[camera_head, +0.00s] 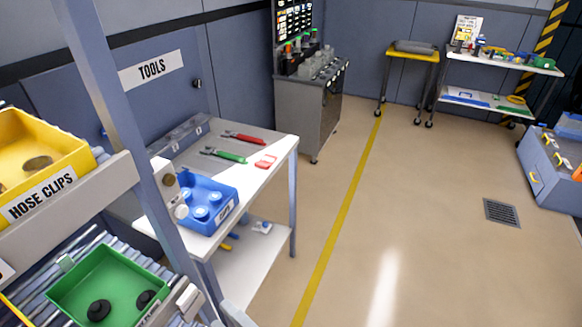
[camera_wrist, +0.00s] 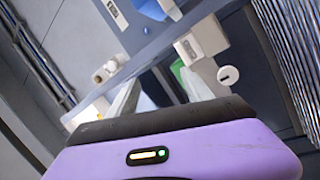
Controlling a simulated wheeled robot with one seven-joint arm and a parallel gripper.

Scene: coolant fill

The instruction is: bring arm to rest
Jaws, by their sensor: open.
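My gripper (camera_wrist: 160,92) shows in the wrist view, beyond the purple wrist housing. Its two pale fingers stand apart, and I see nothing held between them. Behind the fingers are a grey-blue rack post (camera_wrist: 150,50), white fittings and a patch of green. How far the fingers are from the post I cannot tell. In the head view I cannot make out my gripper or arm with certainty.
A rack holds a yellow hose clips bin (camera_head: 40,150) and a green bin (camera_head: 75,277) at left. A white bench (camera_head: 262,182) bears a blue bin (camera_head: 232,190) and tools. A grey cabinet (camera_head: 305,115) stands behind. The floor (camera_head: 420,220) at right is mostly clear.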

